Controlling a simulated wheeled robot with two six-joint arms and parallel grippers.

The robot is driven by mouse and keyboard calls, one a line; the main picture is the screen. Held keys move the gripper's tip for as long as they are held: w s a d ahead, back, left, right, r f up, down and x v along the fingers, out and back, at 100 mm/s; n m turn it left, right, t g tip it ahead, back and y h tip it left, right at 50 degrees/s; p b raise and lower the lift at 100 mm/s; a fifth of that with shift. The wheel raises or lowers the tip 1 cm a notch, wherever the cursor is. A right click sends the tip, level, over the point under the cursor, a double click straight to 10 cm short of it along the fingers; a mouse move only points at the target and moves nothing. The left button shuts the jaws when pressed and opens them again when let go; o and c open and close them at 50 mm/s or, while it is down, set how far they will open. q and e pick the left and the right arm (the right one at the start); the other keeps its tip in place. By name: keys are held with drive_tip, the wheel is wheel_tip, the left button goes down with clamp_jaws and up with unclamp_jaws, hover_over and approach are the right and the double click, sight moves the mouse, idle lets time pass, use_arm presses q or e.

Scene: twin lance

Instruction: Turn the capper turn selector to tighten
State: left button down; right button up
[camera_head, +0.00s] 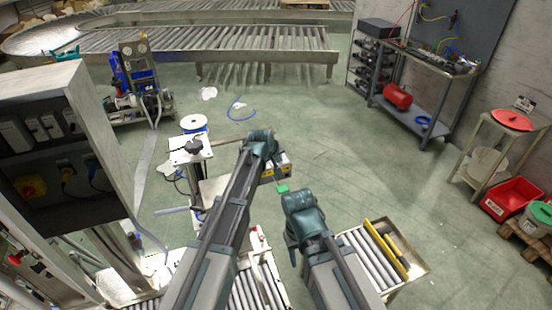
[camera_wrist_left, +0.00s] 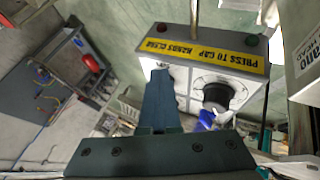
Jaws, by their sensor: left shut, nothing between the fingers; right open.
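The capper (camera_head: 275,170) is mostly behind my left arm in the head view, with part of a yellow label showing. My left gripper (camera_wrist_left: 160,75) is shut and empty, overlapping the panel's left part; contact is unclear. My right gripper (camera_head: 291,245) is open and lower right.
A stand with a black knob (camera_head: 193,147) is left of my left arm. A roller conveyor (camera_head: 375,258) with a yellow rail lies right of my right arm. A control cabinet (camera_head: 50,140) stands at left. The floor (camera_head: 340,150) beyond the arms is open.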

use_arm(q)
drive_tip(key=shift+s+d, duration=0.2)
drive_tip(key=shift+s, duration=0.25)
drive_tip(key=shift+s+a+r+p, duration=0.1)
drive_tip(key=shift+s+r+p, duration=0.1)
drive_tip(key=shift+r+p, duration=0.25)
drive_tip(key=d+p+v, duration=0.2)
drive_tip(key=p+v, duration=0.5)
drive_tip(key=v, duration=0.1)
drive_tip(key=shift+s+r, duration=0.35)
drive_tip(key=shift+s, duration=0.2)
use_arm(e)
wheel_tip(320, 180, up, 8)
drive_tip(key=s+d, duration=0.1)
drive_tip(key=d, duration=0.1)
